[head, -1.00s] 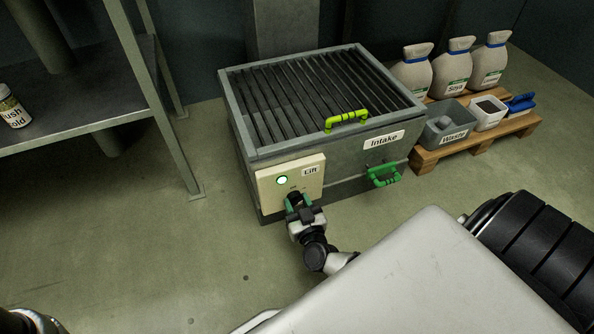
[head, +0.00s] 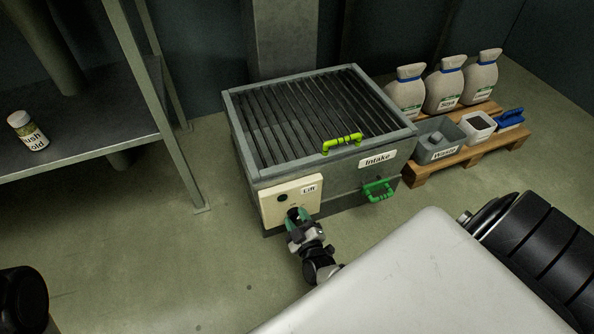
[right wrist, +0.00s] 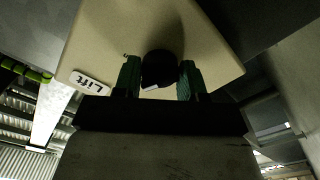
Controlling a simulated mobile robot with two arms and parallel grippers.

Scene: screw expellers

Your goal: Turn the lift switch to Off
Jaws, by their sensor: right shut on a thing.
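The lift switch panel (head: 276,208) is a beige box on the front left of the grey intake. My right gripper (head: 297,216) is at the panel's lower part. In the right wrist view its green fingers stand on both sides of the black switch knob (right wrist: 160,68) and are shut on it. The knob is mostly hidden by the gripper in the head view, and its Off marking cannot be read. My left gripper is not in view.
The intake (head: 330,186) has a slatted grate, a lime handle (head: 342,143) and a green handle (head: 378,190). A pallet (head: 470,157) with sacks and bins stands at right. A shelf (head: 90,147) with a jar (head: 28,131) is at left. Floor between is clear.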

